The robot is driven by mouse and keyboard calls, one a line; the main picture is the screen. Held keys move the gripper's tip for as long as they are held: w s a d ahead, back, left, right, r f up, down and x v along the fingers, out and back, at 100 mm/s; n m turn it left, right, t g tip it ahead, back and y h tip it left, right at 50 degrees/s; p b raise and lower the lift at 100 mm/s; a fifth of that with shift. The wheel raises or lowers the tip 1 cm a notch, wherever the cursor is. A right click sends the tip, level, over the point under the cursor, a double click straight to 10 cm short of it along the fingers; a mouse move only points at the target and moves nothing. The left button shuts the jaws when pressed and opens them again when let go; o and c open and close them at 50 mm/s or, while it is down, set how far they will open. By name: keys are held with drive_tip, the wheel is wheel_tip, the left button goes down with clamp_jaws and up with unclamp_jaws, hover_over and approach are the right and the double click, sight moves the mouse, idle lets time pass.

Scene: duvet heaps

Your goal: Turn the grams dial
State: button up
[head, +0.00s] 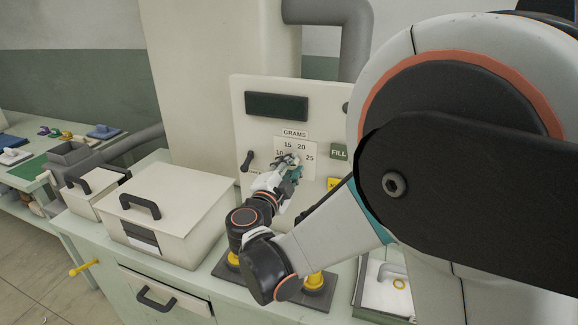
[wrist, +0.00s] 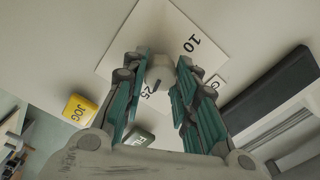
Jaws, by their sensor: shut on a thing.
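The grams dial is a pale knob (wrist: 160,74) on a white number plate (head: 281,149) marked 10, 15, 20 and 25 under a GRAMS label (head: 294,133). The plate is on an upright white panel (head: 248,108). My gripper (head: 291,164) is at the plate in the head view and largely hides the knob there. In the wrist view, my gripper's teal fingers (wrist: 163,68) are on either side of the knob, shut on it. Which number the dial points to cannot be read.
The panel also has a dark display (head: 277,106), a green FILL button (head: 339,152), a yellow JOG button (wrist: 80,110) and a black-handled lever (head: 247,161) left of the plate. A white lidded box (head: 180,205) stands on the counter to the left.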

drive_tip(key=o, duration=1.1)
drive_tip(key=v, duration=1.2)
